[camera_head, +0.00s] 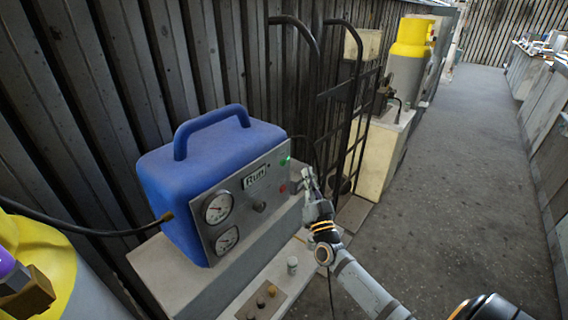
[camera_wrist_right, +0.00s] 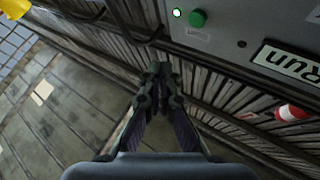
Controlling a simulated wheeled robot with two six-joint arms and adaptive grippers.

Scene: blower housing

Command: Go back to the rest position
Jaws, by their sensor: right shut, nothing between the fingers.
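My right gripper (camera_head: 307,178) is shut and empty, held just right of the panel of a blue machine (camera_head: 205,150) with a carrying handle. In the right wrist view my shut right gripper (camera_wrist_right: 160,75) points past the panel's edge, apart from it. The grey panel (camera_wrist_right: 228,35) carries a green button (camera_wrist_right: 198,17), a lit green lamp (camera_wrist_right: 177,12) and a "Run" label (camera_wrist_right: 290,62). In the head view the panel also has two round gauges, a black knob (camera_head: 259,206) and a red button (camera_head: 283,188).
The machine stands on a grey bench (camera_head: 165,268). A lower ledge in front holds small knobs and a small cylinder (camera_head: 292,264). A black hand truck (camera_head: 345,95) and yellow-topped cylinder (camera_head: 408,55) stand behind. A yellow cylinder (camera_head: 45,255) is at lower left. Open floor (camera_head: 460,170) lies right.

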